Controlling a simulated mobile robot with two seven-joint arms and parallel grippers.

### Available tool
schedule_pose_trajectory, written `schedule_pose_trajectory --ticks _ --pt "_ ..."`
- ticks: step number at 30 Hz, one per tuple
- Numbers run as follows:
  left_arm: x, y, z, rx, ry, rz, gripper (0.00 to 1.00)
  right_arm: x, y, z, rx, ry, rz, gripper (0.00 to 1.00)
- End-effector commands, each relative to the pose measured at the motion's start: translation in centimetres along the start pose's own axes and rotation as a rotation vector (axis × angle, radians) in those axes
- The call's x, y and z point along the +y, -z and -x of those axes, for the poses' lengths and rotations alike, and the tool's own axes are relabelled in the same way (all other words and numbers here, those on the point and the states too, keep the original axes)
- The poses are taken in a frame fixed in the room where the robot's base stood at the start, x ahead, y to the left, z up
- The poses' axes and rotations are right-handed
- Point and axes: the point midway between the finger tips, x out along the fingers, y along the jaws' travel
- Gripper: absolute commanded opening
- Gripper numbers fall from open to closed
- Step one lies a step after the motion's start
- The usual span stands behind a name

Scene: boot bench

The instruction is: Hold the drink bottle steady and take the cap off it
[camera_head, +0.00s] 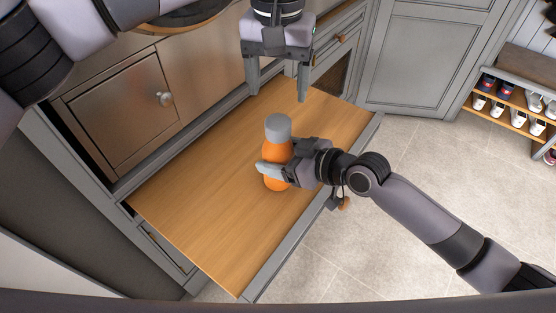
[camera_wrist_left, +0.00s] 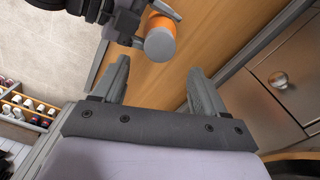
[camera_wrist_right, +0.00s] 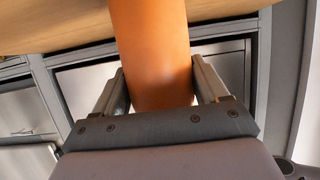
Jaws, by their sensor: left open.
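The drink bottle (camera_head: 276,186) is orange with a grey cap (camera_head: 278,127). It stands upright on the wooden bench top, with the cap on. My right gripper (camera_head: 275,166) is shut around the bottle's body from the right. In the right wrist view the orange body (camera_wrist_right: 152,45) fills the space between the two fingers. My left gripper (camera_head: 275,95) is open and empty, pointing down, above and behind the bottle. In the left wrist view the cap (camera_wrist_left: 160,45) shows just beyond the fingertips, not between them.
The wooden bench top (camera_head: 195,205) is otherwise clear. A cabinet door with a round knob (camera_head: 165,99) stands behind it at left. A grey cabinet (camera_head: 415,55) is at the back. A shoe rack (camera_head: 515,115) stands on the tiled floor at far right.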

Motion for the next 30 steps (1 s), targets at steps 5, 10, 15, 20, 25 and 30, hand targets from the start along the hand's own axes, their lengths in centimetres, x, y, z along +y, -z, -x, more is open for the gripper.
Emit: schedule_pose_trajectory --ticks 5,10,15,20,25,30 --pt "0.1 -0.2 0.2 0.014 0.011 0.016 0.81 0.0 0.0 0.0 -0.001 0.0 0.0 0.18" --pt "0.7 -1.2 1.0 0.085 0.055 0.101 0.81 0.0 -0.1 0.0 -0.001 0.0 -0.001 0.18" --pt "1.3 -2.6 2.2 0.205 0.092 0.229 0.81 0.0 -0.1 0.0 -0.001 0.0 -0.001 0.18" --pt "1.8 -3.8 3.1 0.307 0.097 0.334 0.81 0.0 -0.1 0.0 -0.001 0.0 -0.001 0.18" --pt "2.0 -4.5 3.6 0.372 0.088 0.401 0.81 0.0 -0.1 0.0 -0.001 0.0 -0.001 0.18" --pt "2.0 -4.5 3.0 0.387 0.083 0.422 0.81 0.0 -0.1 0.0 -0.001 0.0 -0.001 0.18"
